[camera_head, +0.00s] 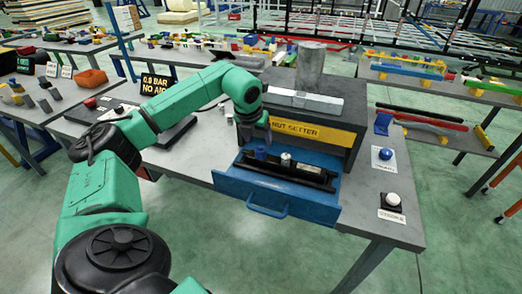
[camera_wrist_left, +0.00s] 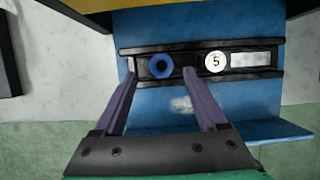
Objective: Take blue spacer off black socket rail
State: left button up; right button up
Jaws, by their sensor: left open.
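The black socket rail (camera_head: 310,180) lies in the open blue drawer, and it also shows in the left wrist view (camera_wrist_left: 190,80). The blue spacer (camera_head: 261,152), a ring with a dark centre (camera_wrist_left: 153,67), sits near the rail's left end. A light socket marked 5 (camera_wrist_left: 216,62) stands on the rail to the right of the spacer. My left gripper (camera_wrist_left: 159,73) is open and empty, its two fingers pointing toward the spacer from either side in the wrist view. In the head view the gripper (camera_head: 255,138) is just above and behind the spacer. My right gripper is not seen.
The blue drawer (camera_head: 235,187) slides out from under a dark cabinet with a yellow NUT SETTER label (camera_head: 303,131). A blue button (camera_head: 385,154) and a white button (camera_head: 393,199) are on the grey bench at right. A grey cylinder (camera_head: 310,68) stands on the cabinet.

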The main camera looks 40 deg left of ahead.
aim_at(260, 147)
pick_arm(q)
jog(key=p+x, duration=0.1)
jog(key=x, duration=0.1)
jog(key=p+x, duration=0.1)
jog(key=x, duration=0.2)
jog(key=shift+s+d+f, duration=0.15)
jog(key=shift+s+d, duration=0.05)
jog(key=shift+f, duration=0.15)
grip_shut()
jog(key=shift+w+r, duration=0.1)
jog(key=shift+r, duration=0.1)
